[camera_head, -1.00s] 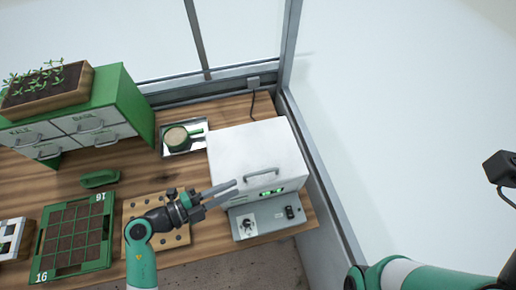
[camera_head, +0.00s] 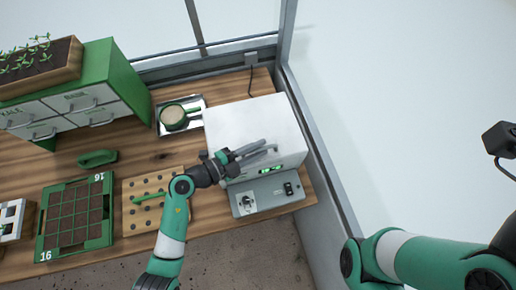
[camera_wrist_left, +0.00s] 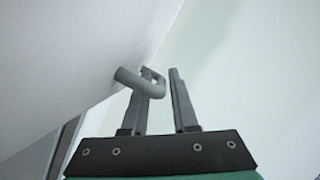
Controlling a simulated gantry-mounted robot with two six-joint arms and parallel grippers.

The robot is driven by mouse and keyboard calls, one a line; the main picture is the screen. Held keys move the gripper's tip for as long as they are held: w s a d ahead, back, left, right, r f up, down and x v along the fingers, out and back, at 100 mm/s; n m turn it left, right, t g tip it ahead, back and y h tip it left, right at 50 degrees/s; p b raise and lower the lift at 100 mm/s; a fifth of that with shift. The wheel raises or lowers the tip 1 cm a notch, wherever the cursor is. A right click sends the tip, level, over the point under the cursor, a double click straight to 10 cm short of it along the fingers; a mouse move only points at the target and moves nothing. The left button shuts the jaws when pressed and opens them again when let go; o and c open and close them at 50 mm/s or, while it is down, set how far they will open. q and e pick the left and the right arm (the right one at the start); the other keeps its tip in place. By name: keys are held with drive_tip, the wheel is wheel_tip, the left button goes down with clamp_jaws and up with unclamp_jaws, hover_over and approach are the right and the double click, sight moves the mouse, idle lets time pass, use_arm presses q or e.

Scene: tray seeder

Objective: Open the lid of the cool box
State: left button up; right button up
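The cool box is the white box (camera_head: 250,117) at the back right of the bench, with its lid closed. Its grey bar handle shows in the left wrist view (camera_wrist_left: 140,82), close to my fingertips. My left gripper (camera_head: 263,150) is over the front of the box at the handle and hides most of it. In the left wrist view the two fingers (camera_wrist_left: 160,78) stand apart, with the handle bar across the left finger and its end near the gap. I cannot tell whether they touch.
A control panel (camera_head: 268,194) with a knob and switch is under the box front. A metal tray (camera_head: 196,101) with a round pot stands left of the box. A peg board (camera_head: 139,212) and a green seed tray (camera_head: 47,241) lie farther left. A window frame is close on the right.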

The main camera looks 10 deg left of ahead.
use_arm(q)
drive_tip(key=shift+c, duration=0.2)
clamp_jaws()
idle(1.3)
